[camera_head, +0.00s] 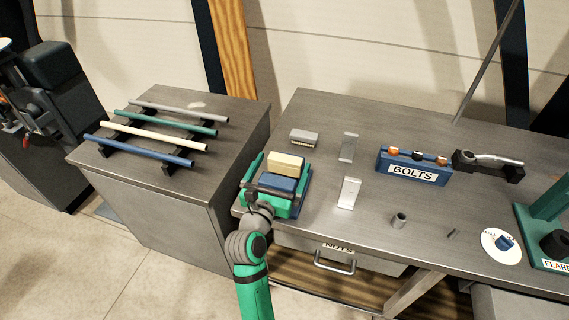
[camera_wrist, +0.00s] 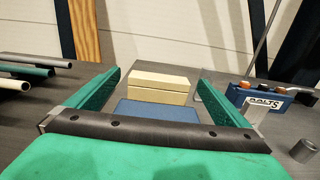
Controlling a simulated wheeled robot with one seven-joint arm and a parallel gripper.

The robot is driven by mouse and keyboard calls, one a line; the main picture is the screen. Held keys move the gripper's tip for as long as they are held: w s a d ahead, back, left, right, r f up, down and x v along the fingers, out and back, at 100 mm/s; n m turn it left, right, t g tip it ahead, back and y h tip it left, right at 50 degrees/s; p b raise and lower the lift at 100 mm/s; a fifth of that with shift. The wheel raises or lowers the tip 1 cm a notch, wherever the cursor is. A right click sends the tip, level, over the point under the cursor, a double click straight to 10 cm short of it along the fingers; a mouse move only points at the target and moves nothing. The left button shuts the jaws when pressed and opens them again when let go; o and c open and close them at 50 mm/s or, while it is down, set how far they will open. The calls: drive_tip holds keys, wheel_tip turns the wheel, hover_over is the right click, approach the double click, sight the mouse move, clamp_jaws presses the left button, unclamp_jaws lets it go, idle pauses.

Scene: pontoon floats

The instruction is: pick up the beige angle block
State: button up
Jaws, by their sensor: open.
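The beige angle block (camera_head: 286,163) sits near the left end of the long grey workbench, just beyond a blue block (camera_head: 277,183). In the wrist view the beige block (camera_wrist: 158,88) is straight ahead, with a ridge across its front face, and the blue block (camera_wrist: 155,111) is nearer and lower. My gripper (camera_head: 283,161) is open, its green fingers on either side of the two blocks. In the wrist view my gripper (camera_wrist: 161,76) shows gaps between both fingers and the beige block. The underside of the beige block is hidden.
A grey block (camera_head: 304,136) lies behind, two light metal brackets (camera_head: 348,147) stand to the right. A side cabinet (camera_head: 190,185) with several rods stands left, across a gap.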

drive_tip(key=shift+x, duration=1.25)
drive_tip(key=c, duration=1.2)
drive_tip(key=shift+o, duration=0.2)
drive_tip(key=shift+r, duration=0.1)
